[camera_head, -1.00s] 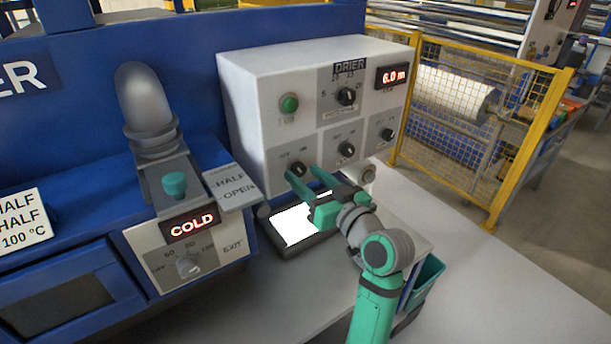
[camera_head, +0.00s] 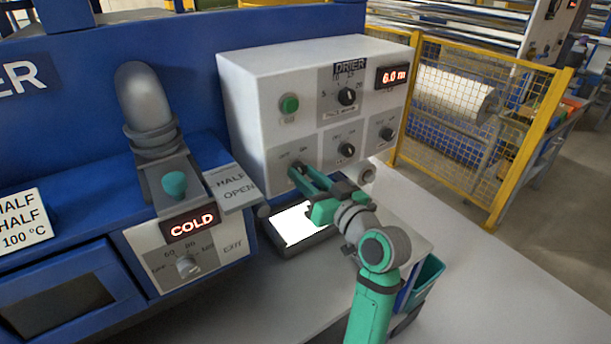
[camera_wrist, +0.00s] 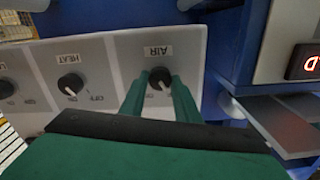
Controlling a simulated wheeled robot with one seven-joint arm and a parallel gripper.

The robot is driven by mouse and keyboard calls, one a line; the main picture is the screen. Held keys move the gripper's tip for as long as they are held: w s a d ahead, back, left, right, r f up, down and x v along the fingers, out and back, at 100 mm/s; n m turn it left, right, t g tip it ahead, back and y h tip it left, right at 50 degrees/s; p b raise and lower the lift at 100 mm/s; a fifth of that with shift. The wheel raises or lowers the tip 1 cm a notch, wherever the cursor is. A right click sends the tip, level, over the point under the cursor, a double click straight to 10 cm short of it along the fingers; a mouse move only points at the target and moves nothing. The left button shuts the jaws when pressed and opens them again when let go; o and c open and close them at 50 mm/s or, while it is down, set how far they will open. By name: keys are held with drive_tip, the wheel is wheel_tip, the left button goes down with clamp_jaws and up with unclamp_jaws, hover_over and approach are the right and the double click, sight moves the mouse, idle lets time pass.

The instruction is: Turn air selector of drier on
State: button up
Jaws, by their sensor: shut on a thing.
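The air selector (camera_wrist: 158,75) is a round black knob under an AIR label on the drier's grey panel (camera_head: 300,62). It is the lower-left knob in the head view, where the fingers mostly cover it. My gripper (camera_head: 299,173) is shut on this knob, with one green finger on each side of it in the wrist view (camera_wrist: 160,88). A white mark shows on the knob's face between the fingers. The OFF and ON lettering beside it is partly hidden, so its exact setting is hard to read.
The heat knob (camera_wrist: 70,84) sits beside the air selector. A green button (camera_head: 289,104), a dial (camera_head: 347,97) and a 6.0 m display (camera_head: 393,76) are above. A bright white screen (camera_head: 299,222) lies below my gripper. A blue machine stands at left.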

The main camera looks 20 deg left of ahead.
drive_tip(key=m, duration=0.5)
drive_tip(key=shift+m, duration=0.4)
drive_tip(key=m, duration=0.5)
drive_tip(key=shift+d, duration=0.1)
drive_tip(key=shift+m, duration=0.4)
drive_tip(key=o, duration=1)
drive_tip(key=shift+o, duration=0.2)
drive_tip(key=v, duration=1.1)
